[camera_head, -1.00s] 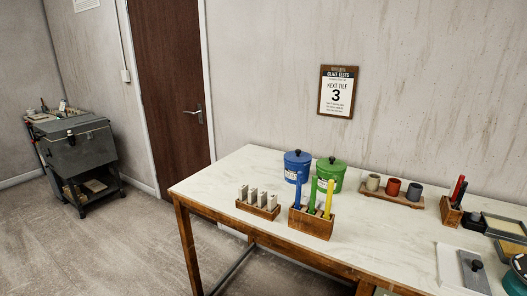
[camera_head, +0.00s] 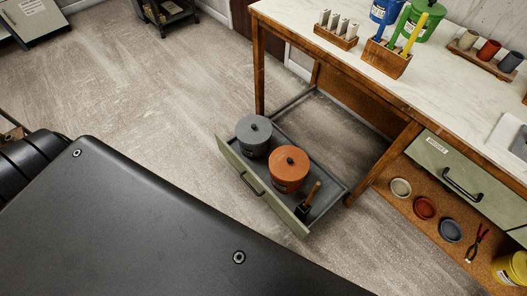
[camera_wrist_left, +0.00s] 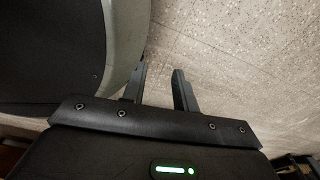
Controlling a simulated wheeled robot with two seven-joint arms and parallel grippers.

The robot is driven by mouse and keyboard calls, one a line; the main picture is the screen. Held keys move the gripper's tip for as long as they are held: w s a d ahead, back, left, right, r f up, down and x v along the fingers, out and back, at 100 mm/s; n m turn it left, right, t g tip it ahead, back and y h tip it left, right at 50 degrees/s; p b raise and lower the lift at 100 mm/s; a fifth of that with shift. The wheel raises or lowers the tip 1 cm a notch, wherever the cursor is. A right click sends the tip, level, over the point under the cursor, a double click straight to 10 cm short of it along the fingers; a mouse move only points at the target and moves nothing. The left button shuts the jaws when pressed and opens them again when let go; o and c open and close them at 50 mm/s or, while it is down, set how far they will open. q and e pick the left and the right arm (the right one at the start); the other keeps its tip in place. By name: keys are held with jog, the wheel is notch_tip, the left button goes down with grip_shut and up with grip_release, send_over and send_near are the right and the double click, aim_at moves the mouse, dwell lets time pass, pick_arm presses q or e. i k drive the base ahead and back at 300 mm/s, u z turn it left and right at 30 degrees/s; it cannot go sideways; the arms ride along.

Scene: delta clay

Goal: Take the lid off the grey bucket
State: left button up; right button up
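The grey bucket (camera_head: 255,149) stands upright at the left end of a pulled-out low drawer (camera_head: 226,152) in the head view. Its grey lid (camera_head: 246,125), with a dark knob on top, is on it. My left gripper (camera_wrist_left: 160,68) shows only in the left wrist view. Its two fingers are apart with nothing between them, above speckled floor. The grey bucket cannot be made out in that view. My right gripper is not in view.
An orange lidded bucket (camera_head: 288,170) stands close right of the grey one, with a wooden-handled tool (camera_head: 306,204) beside it. The table (camera_head: 345,62) rises behind the drawer. Lower shelf holds several small dishes.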

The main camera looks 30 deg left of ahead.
aim_at(254, 130)
jog(key=z, duration=0.4)
jog(key=k, duration=0.95)
jog(key=u, duration=0.45)
jog(key=i, duration=0.85)
jog(key=u, duration=0.75)
